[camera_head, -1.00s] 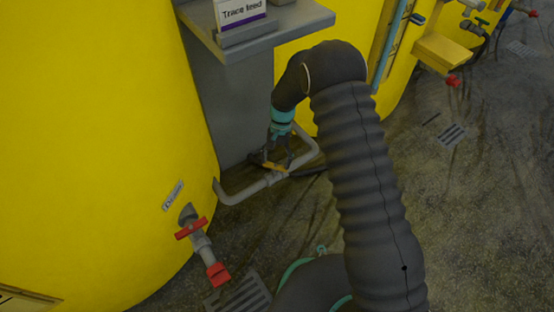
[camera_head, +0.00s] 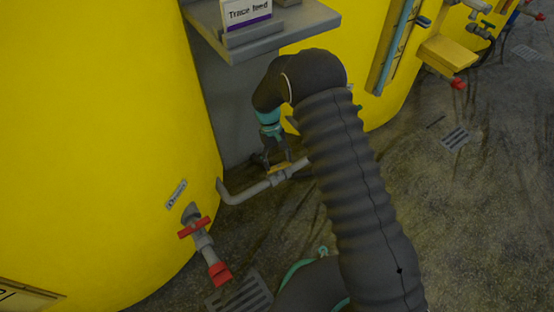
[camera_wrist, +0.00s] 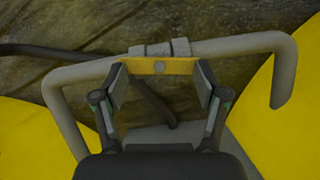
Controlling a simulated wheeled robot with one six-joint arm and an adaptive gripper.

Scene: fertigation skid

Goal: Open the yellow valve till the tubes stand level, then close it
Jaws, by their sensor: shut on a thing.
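The yellow valve handle (camera_head: 280,167) sits on the grey pipe low between two yellow tanks. In the wrist view the handle (camera_wrist: 160,66) spans between my fingertips and lies roughly along the pipe, slightly angled to it. My gripper (camera_wrist: 160,78) is shut on the handle, one finger at each end; in the head view it (camera_head: 275,158) points down at the pipe. A blue sight tube (camera_head: 397,42) stands on the right tank, cut off at the top; I cannot read its level. No tube on the left tank is in view.
A red-handled drain valve (camera_head: 194,228) sticks out of the left tank (camera_head: 110,120). A grey shelf with a "Trace feed" sign (camera_head: 249,14) overhangs the pipe. A yellow ledge (camera_head: 448,53) juts out at right. Floor grates lie on open floor at right.

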